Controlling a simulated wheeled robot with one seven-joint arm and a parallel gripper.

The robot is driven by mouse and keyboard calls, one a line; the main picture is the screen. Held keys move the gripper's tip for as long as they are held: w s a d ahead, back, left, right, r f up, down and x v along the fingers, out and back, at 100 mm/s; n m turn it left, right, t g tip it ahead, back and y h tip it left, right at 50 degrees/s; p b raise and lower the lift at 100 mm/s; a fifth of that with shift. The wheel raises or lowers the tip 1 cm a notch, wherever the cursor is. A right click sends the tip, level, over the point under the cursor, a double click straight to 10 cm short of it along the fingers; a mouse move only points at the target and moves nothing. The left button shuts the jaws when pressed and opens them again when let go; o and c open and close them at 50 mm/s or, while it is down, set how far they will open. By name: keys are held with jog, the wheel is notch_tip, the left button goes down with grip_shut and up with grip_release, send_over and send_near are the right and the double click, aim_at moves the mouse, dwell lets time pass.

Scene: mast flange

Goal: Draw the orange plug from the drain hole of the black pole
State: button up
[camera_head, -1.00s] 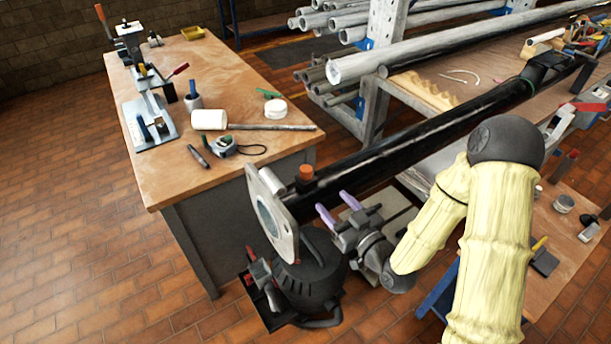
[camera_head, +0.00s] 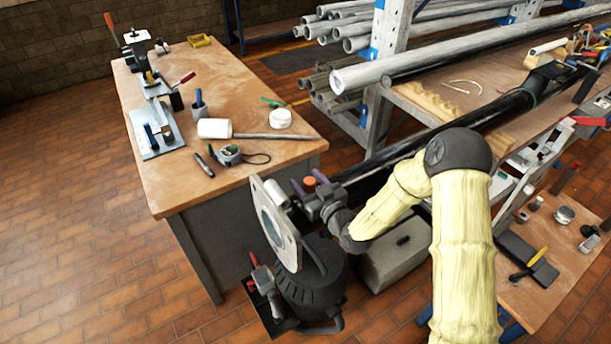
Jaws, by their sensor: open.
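The black pole (camera_head: 492,117) runs from the upper right down to a pale grey flange plate (camera_head: 271,232) at its near left end. The orange plug (camera_head: 309,182) shows as a small cap at the pole's top near the flange. My gripper (camera_head: 309,182) comes from the right with its two purple fingers apart. In the picture one fingertip lies left of the plug and the other right of it. I cannot tell whether they touch it or how deep they reach. My wrist and forearm hide part of the pole behind the plug.
A wooden bench (camera_head: 240,85) with a white mallet (camera_head: 215,128), a tape measure (camera_head: 229,155) and a clamp stands at the left. A dark canister (camera_head: 312,285) stands under the flange. Grey pipes (camera_head: 440,57) lie on a rack behind. A lower tool table is at the right.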

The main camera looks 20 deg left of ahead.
jog(key=shift+w+a, duration=0.45)
jog(key=shift+a, duration=0.1)
jog(key=c, duration=1)
jog(key=shift+r+p, duration=1.2)
jog(key=shift+r, duration=1.35)
jog(key=shift+c, duration=0.2)
jog(key=shift+r, duration=0.1)
